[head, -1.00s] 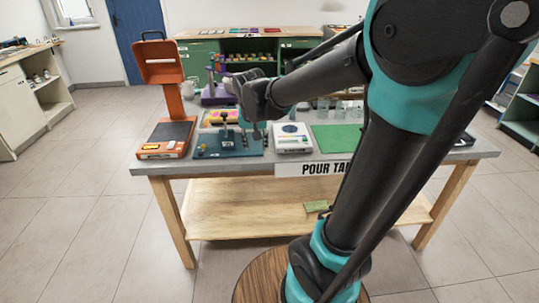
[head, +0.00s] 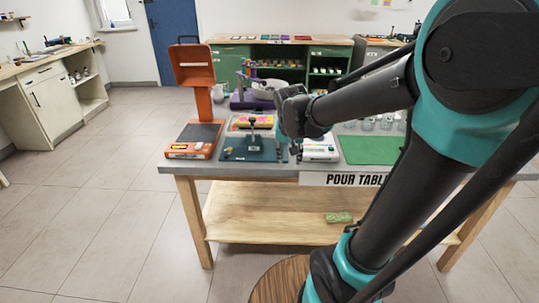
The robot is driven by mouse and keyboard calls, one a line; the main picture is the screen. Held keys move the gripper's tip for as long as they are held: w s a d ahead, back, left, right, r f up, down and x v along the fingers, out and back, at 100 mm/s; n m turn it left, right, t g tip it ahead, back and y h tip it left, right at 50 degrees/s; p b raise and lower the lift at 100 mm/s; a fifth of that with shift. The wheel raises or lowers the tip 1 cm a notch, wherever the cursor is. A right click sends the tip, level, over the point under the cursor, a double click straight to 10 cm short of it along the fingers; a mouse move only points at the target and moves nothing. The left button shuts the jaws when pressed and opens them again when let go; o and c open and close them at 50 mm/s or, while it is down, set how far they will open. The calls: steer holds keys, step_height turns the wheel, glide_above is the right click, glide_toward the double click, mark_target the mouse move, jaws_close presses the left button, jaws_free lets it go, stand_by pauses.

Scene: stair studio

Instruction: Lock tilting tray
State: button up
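I cannot tell for certain which part is the tilting tray. A blue base plate (head: 236,152) lies at the front of the pour table, with an upright black-knobbed lever (head: 252,134) on it. A yellow and pink tray-like piece (head: 250,122) shows just behind the lever. My gripper (head: 264,88) is above and behind the blue plate, pointing left and away from the camera. No held object is visible.
An orange stand with a raised panel (head: 193,66) is left of the plate. A purple-based device (head: 250,101) stands behind. A white scale (head: 320,150), green mat (head: 370,149) and several glasses (head: 385,122) are to the right. A green block (head: 339,217) lies on the lower shelf.

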steer(key=w+a+r+n, duration=0.1)
steer(key=w+a+r, duration=0.25)
steer(key=a, duration=0.25)
steer(key=w+a+r, duration=0.3)
steer(key=w+a, duration=0.1)
steer(key=a, duration=0.2)
steer(key=t, duration=0.1)
glide_toward(229, 150)
steer(key=shift+n+y, duration=0.3)
steer(key=shift+n, duration=0.1)
steer(key=x, duration=0.8)
steer(key=shift+w+d+r, duration=0.15)
steer(key=shift+w+d, duration=0.25)
steer(key=shift+w, duration=0.05)
steer(key=shift+c, duration=0.4)
jaws_close()
